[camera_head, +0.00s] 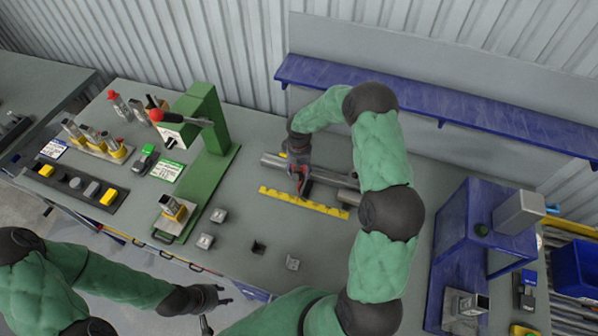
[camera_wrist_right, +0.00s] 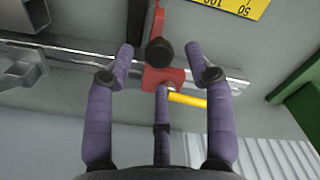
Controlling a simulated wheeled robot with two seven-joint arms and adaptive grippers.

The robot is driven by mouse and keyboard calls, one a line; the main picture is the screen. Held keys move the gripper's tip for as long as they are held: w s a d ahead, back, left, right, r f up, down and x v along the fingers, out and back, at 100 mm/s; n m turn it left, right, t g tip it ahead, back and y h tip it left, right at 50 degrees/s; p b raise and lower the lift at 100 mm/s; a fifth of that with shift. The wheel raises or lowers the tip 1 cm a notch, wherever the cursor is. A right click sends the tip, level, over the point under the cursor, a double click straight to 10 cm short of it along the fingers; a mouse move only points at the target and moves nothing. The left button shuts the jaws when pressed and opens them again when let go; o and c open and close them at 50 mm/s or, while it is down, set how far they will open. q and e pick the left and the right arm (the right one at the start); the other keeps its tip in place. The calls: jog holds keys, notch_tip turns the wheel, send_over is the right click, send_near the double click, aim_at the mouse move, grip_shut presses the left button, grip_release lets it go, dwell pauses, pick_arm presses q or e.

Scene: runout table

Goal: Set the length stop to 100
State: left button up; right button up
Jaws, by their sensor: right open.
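The length stop is a red block on a metal rail (camera_wrist_right: 75,60), with a black knob (camera_wrist_right: 160,52) and a yellow handle (camera_wrist_right: 187,99) in the right wrist view. My right gripper (camera_wrist_right: 160,55) is open, its fingers on either side of the stop, with no clear contact. In the head view the red stop (camera_head: 300,172) is partly hidden by that gripper. The yellow scale (camera_head: 325,208) lies along the front of the rail; in the wrist view the scale (camera_wrist_right: 235,6) shows 50 and part of 100, upside down. My left gripper (camera_head: 216,307) is open and empty at the table's front edge.
A green lever press (camera_head: 205,150) stands left of the rail. Small metal blocks (camera_head: 205,241) lie in front. A blue machine (camera_head: 470,230) stands at right and a blue shelf (camera_head: 440,100) runs along the wall behind.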

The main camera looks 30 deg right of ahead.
jog(key=shift+s+f, duration=0.1)
jog(key=shift+f, duration=1.1)
grip_shut()
jog(key=w+a+b, duration=0.4)
jog(key=w+a, duration=0.1)
jog(key=w, duration=0.1)
grip_release()
